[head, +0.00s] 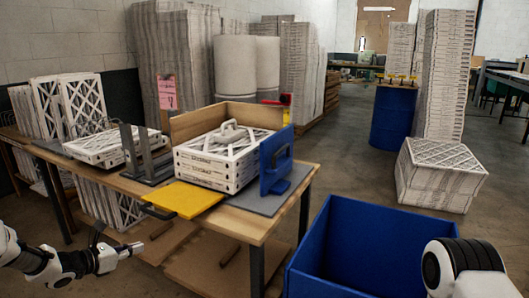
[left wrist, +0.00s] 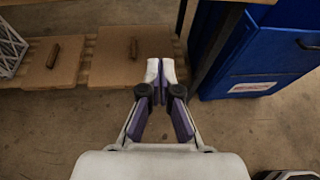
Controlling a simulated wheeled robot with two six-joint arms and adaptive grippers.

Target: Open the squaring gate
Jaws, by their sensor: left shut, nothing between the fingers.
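The squaring gate looks to be the upright blue plate (head: 275,160) with a dark handle, at the right end of the bench, close against the filter stack. I cannot tell whether it touches the stack. The stack of white boxed filters (head: 215,165) sits between this plate and a brown corner wall (head: 190,122), with a light handle piece on top. My left gripper (head: 138,250) is shut and empty, low in front of the bench, left of and well away from the blue plate. It also shows shut in the left wrist view (left wrist: 160,72). My right gripper is out of view.
A yellow plate (head: 184,199) with a black handle lies at the bench (head: 250,222) front edge. A blue bin (head: 360,235) stands right of the bench. Brown boards (left wrist: 120,57) lie below. A dark metal bracket (head: 146,160) stands left of the stack.

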